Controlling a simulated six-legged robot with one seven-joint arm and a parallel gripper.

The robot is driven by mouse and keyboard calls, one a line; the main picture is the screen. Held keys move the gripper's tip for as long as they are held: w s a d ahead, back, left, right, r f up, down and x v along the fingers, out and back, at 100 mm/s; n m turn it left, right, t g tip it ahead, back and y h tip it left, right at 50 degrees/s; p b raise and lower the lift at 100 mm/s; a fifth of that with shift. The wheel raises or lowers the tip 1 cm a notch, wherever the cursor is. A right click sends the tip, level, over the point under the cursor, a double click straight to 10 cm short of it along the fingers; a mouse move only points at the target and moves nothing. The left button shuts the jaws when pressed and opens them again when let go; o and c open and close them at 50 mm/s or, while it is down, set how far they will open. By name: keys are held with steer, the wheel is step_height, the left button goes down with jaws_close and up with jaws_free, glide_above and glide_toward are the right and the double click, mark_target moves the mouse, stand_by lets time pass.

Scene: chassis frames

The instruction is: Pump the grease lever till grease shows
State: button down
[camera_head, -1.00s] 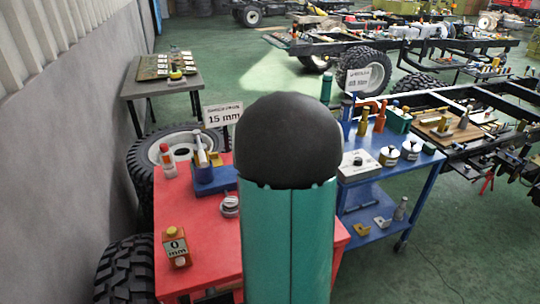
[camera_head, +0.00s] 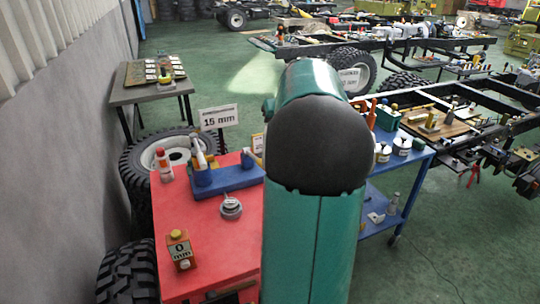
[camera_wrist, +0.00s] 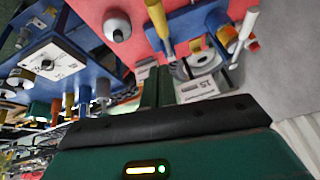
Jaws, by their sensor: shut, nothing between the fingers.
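A blue fixture (camera_head: 235,177) sits on the red table, with a white upright handle (camera_head: 199,152) at its left end. In the wrist view the blue fixture (camera_wrist: 190,22) carries a yellow-handled lever (camera_wrist: 158,22) and a white handle (camera_wrist: 243,35). I cannot tell which one is the grease lever, and no grease is clearly visible. My gripper (camera_wrist: 158,88) shows in the wrist view, shut and empty, apart from the handles as far as I can tell. In the head view my arm hides it.
A "15 mm" sign (camera_head: 218,117) stands behind. A blue cart (camera_head: 405,178) with several parts stands right. Tyres lie left; green floor is free at lower right.

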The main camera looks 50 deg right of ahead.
steer(key=shift+s+d+r+y, duration=0.1)
steer(key=shift+d+r+y, duration=0.15)
steer(key=shift+r, duration=0.4)
glide_toward(257, 159)
steer(key=d, duration=0.1)
steer(key=f, duration=0.2)
steer(key=shift+s+a+f, duration=0.25)
steer(key=shift+s+a, duration=0.1)
steer(key=shift+s, duration=0.05)
steer(key=shift+a+f, duration=0.25)
steer(key=shift+f, duration=0.4)
steer(key=shift+s, duration=0.1)
